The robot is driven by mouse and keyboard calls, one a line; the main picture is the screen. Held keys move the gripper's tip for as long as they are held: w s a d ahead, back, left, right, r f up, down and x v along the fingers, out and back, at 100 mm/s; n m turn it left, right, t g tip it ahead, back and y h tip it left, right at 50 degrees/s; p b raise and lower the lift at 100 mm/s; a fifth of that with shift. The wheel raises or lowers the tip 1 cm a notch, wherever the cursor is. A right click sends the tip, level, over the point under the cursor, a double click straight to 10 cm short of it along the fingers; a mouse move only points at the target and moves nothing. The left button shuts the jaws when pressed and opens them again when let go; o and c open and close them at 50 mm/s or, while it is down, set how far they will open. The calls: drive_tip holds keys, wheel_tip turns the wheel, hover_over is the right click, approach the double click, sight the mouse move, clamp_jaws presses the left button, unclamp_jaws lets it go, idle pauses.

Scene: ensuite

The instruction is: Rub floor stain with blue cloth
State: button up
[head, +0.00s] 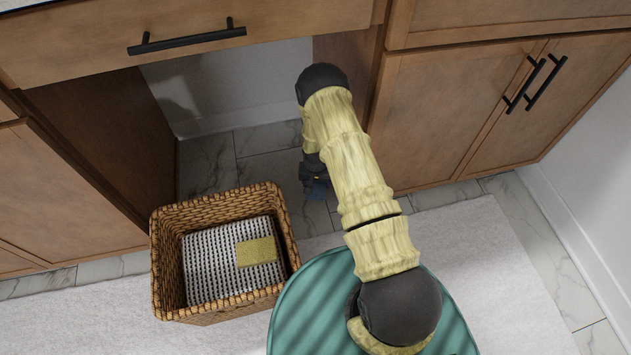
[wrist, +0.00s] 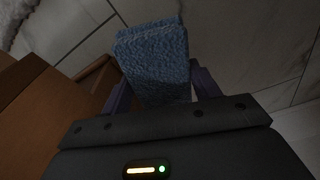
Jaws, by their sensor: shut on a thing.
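The blue cloth (wrist: 153,58) is folded into a thick pad and sits between my gripper's fingers in the wrist view. My gripper (wrist: 155,92) is shut on it. I cannot make out a stain on the floor in either view.
A wicker basket (head: 161,265) with a yellow sponge (head: 257,252) inside stands left of my arm. A pale rug (head: 485,270) covers the front floor. Wooden cabinets (head: 445,120) flank the recess, and a drawer (head: 90,40) overhangs it.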

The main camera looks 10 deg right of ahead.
sight(328, 194)
drive_tip(key=shift+w+a+f+b, duration=0.1)
drive_tip(key=shift+f+b, duration=2.5)
drive_tip(key=shift+f, duration=0.35)
drive_tip(key=shift+f+b, duration=0.55)
drive_tip(key=shift+f, duration=0.45)
drive_tip(key=shift+d+r+p, duration=0.15)
drive_tip(key=shift+d+p, duration=0.25)
drive_tip(key=shift+d, duration=1.85)
drive_tip(key=shift+d+r, duration=0.1)
drive_tip(key=shift+r, duration=0.05)
drive_tip(key=shift+a+p, duration=0.4)
drive_tip(key=shift+a, duration=1.9)
